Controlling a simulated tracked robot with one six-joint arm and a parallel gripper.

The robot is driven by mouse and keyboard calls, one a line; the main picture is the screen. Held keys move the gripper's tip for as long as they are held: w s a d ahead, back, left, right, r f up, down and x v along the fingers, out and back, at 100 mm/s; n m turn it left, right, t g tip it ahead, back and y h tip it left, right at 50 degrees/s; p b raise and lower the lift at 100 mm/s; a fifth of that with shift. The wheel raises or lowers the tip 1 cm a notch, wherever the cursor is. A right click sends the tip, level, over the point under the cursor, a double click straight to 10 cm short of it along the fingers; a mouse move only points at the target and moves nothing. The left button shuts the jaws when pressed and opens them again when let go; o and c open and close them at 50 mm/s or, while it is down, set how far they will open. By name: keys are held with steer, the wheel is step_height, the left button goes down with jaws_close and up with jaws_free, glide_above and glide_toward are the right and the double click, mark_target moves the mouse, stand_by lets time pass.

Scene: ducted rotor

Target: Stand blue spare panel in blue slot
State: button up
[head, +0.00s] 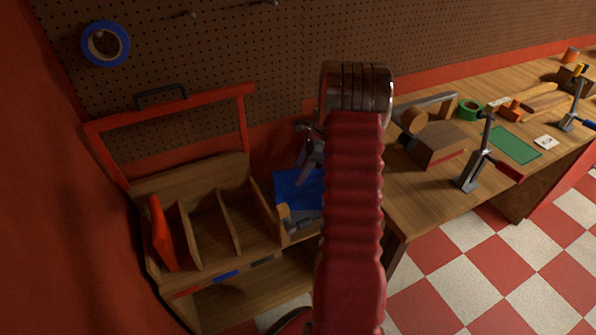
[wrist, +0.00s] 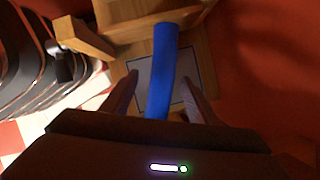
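The blue spare panel (head: 296,188) stands on a wooden holder right of the rack in the head view, partly hidden by my arm. In the wrist view the blue panel (wrist: 163,65) shows nearly edge-on above a grey square pad (wrist: 190,72). My gripper (wrist: 159,88) is open, with one finger on each side of the panel and a gap on both sides. In the head view my gripper (head: 309,150) is just above the panel. The wooden rack (head: 232,255) has a blue label (head: 226,275) on its front. The slot above that label looks empty.
A red panel (head: 161,234) stands in the rack's left slot. A red frame (head: 170,110) rises behind the rack. The workbench (head: 410,215) at right carries a wooden block (head: 436,145), a clamp (head: 476,165) and green tape (head: 470,109). A pegboard wall (head: 220,50) stands behind.

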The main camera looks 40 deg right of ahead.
steer(key=shift+r, duration=0.1)
steer(key=v, duration=1.2)
stand_by(0.6)
